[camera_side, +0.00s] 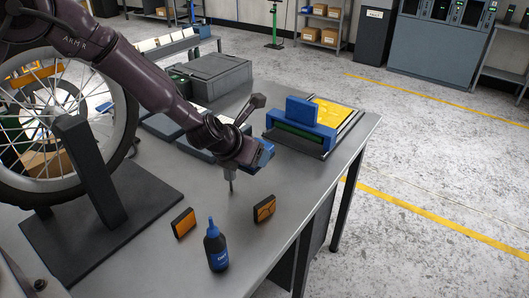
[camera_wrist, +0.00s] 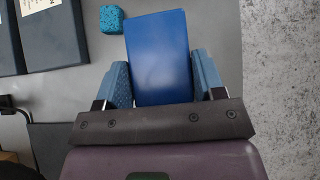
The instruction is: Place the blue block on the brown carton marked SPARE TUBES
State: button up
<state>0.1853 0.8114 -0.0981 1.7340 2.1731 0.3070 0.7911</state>
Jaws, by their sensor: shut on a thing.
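My gripper (camera_wrist: 163,78) is shut on a blue block (camera_wrist: 157,45) in the wrist view, with a blue finger pad on each side of it. The block's broad flat face shows and it reaches past the fingertips. In the side view my gripper (camera_side: 260,155) is at the end of the arm, above the grey table; a blue part shows there, but I cannot tell block from finger pad. I cannot make out a brown carton marked SPARE TUBES in either view. Brown cartons (camera_side: 320,9) on the back shelves are too small to read.
On the grey table (camera_side: 215,210) stand two orange-and-black pieces (camera_side: 184,222) (camera_side: 264,208), a dark bottle (camera_side: 216,247), a blue holder (camera_side: 300,130) and a grey case (camera_side: 215,73). A bicycle wheel (camera_side: 128,110) is at left. A teal textured item (camera_wrist: 111,18) shows in the wrist view.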

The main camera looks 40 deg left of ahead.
jog(key=shift+s+a+r, duration=0.15)
jog(key=shift+s+r, duration=0.15)
jog(key=shift+s, duration=0.35)
jog(key=shift+s+a+r, duration=0.1)
jog(key=shift+s+r, duration=0.25)
jog(key=shift+s, duration=0.3)
jog(key=shift+s+a+r, duration=0.15)
jog(key=shift+s+r, duration=0.15)
jog(key=shift+s, duration=0.35)
notch_tip(320, 180, up, 31)
jog(key=w+a+n+y, duration=0.2)
jog(key=a+n+y, duration=0.15)
jog(key=a, duration=1.15)
jog(key=n+g+y, duration=0.5)
jog(key=n+g, duration=0.4)
jog(key=n, duration=0.5)
send_over(37, 143)
jog(key=d, duration=0.4)
jog(key=f, duration=3.6)
jog(key=shift+a+f, duration=0.2)
jog(key=shift+f, duration=0.1)
